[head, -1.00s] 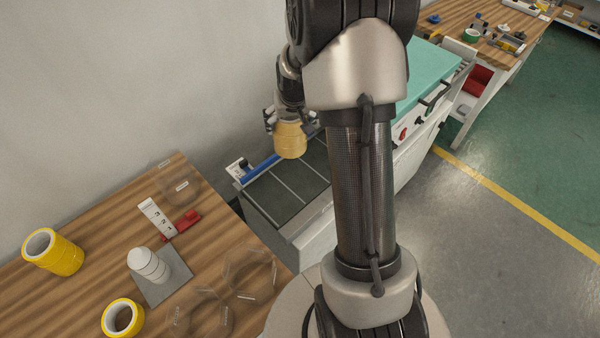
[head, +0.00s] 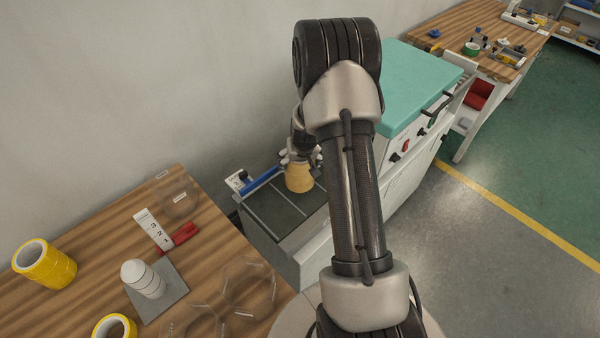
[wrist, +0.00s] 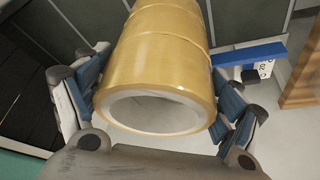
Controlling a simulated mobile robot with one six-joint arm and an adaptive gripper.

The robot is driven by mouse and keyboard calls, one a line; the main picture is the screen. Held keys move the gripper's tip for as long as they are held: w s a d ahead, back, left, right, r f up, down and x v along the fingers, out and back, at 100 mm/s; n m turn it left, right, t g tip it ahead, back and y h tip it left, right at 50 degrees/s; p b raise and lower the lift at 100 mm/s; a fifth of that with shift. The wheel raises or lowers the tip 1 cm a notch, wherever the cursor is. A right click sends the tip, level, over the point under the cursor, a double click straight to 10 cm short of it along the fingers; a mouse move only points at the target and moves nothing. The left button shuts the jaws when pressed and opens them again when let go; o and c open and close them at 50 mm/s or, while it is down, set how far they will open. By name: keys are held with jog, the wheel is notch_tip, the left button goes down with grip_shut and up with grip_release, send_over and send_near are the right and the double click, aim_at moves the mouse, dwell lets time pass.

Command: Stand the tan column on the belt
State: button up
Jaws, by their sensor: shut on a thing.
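The tan column (head: 299,178), a stack of tan tape rolls, is held upright or nearly so in my gripper (head: 300,160) over the belt. In the wrist view the column (wrist: 165,60) sits between the blue-padded fingers of my gripper (wrist: 158,100), its hollow end facing the camera. The dark belt (head: 272,215) with light cross lines lies under and around it. The column's lower end appears close to the belt; I cannot tell whether it touches.
A blue bar (head: 262,180) runs along the belt's far side. A teal-topped machine (head: 420,80) stands beyond the belt. The wooden table (head: 90,245) at left holds yellow rolls (head: 45,265), a white column (head: 142,278) on a grey plate and clear rings (head: 248,283).

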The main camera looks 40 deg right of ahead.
jog(key=shift+f+b, duration=1.5)
jog(key=shift+f, duration=0.75)
jog(key=o, duration=1.3)
jog(key=shift+o, duration=0.2)
